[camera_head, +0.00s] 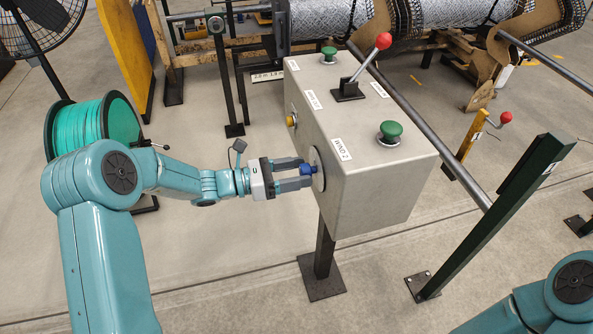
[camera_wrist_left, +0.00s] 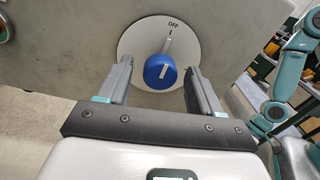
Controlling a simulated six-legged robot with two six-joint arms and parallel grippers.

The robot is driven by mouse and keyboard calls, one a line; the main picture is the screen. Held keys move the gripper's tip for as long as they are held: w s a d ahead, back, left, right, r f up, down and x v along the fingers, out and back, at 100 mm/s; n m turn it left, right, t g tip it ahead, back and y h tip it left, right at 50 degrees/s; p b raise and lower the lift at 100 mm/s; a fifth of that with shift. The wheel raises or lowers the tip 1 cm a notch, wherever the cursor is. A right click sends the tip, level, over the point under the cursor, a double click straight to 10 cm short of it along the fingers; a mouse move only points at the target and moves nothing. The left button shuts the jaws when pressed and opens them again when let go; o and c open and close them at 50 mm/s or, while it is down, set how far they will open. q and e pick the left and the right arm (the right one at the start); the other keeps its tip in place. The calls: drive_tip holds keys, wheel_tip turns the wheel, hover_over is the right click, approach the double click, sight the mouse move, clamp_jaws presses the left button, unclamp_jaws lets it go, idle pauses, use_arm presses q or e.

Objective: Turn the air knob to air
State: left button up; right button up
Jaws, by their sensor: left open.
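The air knob is a blue round knob (camera_head: 307,170) on a white disc on the left side face of a grey control box (camera_head: 385,200). The wrist view shows the knob (camera_wrist_left: 158,72) closely. Its white pointer line points up, toward the OFF label (camera_wrist_left: 173,23) on the disc. My left gripper (camera_head: 304,171) reaches the knob from the left. Its two open fingers (camera_wrist_left: 158,66) stand on either side of the knob, with a gap visible on each side. My right gripper is not in view; only part of my right arm shows at the lower right.
The box top carries green buttons (camera_head: 390,130) and a red-tipped lever (camera_head: 383,41). A yellow knob (camera_head: 291,121) sits on the same side face. A green spool (camera_head: 93,124) stands behind my left arm. A dark green post (camera_head: 497,218) stands right of the box.

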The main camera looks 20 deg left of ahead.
use_arm(q)
drive_tip(key=shift+w+d, duration=0.1)
drive_tip(key=shift+d, duration=0.05)
drive_tip(key=c, duration=1.1)
drive_tip(key=shift+o, duration=0.2)
drive_tip(key=m+b, duration=0.5)
drive_tip(key=b, duration=0.2)
drive_tip(key=m+b, duration=0.5)
drive_tip(key=b, duration=0.3)
drive_tip(key=m+b, duration=0.5)
drive_tip(key=b, duration=0.3)
drive_tip(key=shift+f+m+y, duration=0.3)
drive_tip(key=shift+m, duration=0.1)
drive_tip(key=shift+r+m+b, duration=0.25)
drive_tip(key=shift+m+b, duration=0.75)
drive_tip(key=shift+b, duration=0.2)
drive_tip(key=o, duration=1.1)
drive_tip(key=shift+c, duration=0.2)
